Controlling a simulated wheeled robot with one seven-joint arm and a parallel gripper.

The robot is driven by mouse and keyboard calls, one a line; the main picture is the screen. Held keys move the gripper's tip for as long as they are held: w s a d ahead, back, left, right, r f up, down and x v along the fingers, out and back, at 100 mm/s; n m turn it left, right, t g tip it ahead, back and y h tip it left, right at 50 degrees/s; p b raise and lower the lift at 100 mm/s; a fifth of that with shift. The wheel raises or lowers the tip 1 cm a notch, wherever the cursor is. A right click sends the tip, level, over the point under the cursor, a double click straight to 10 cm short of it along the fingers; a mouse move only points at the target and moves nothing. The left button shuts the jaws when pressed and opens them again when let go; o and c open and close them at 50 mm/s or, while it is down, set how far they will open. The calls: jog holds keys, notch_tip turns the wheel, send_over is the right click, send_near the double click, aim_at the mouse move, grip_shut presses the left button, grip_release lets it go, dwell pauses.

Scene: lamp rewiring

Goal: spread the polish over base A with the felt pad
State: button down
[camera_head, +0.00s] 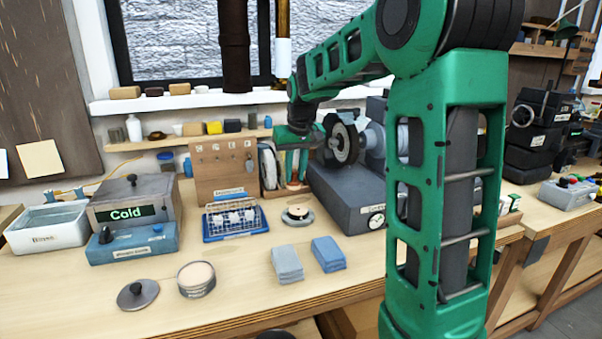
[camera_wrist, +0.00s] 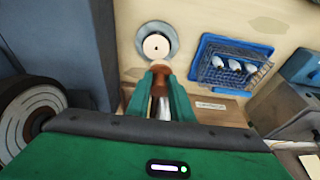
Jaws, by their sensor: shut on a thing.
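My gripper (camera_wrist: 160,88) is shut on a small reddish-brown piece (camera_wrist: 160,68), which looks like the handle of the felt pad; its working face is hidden. In the head view my gripper (camera_head: 293,165) hangs in front of the grinder, upright above the bench. A round grey dish-like piece with a cream disc and dark centre (camera_wrist: 157,45) lies beyond the fingertips, probably base A. It also shows in the head view (camera_head: 297,215), below my gripper and apart from it. An open round tin with pale contents (camera_head: 196,278) stands near the front edge, with a knobbed grey lid (camera_head: 137,293) beside it.
A blue rack with white bulbs (camera_head: 235,219) stands left of the dish, before a wooden hook board (camera_head: 210,165). The grey grinder (camera_head: 345,200) stands close on the right. Folded blue cloths (camera_head: 328,254) lie in front. Bare bench lies between the tin and rack.

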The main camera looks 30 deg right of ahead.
jog(key=shift+s, duration=0.1)
jog(key=s+a+r, duration=0.1)
jog(key=s+r, duration=0.4)
jog(key=shift+s+a, duration=0.3)
jog(key=shift+s, duration=0.05)
dwell(0.4)
dwell(0.5)
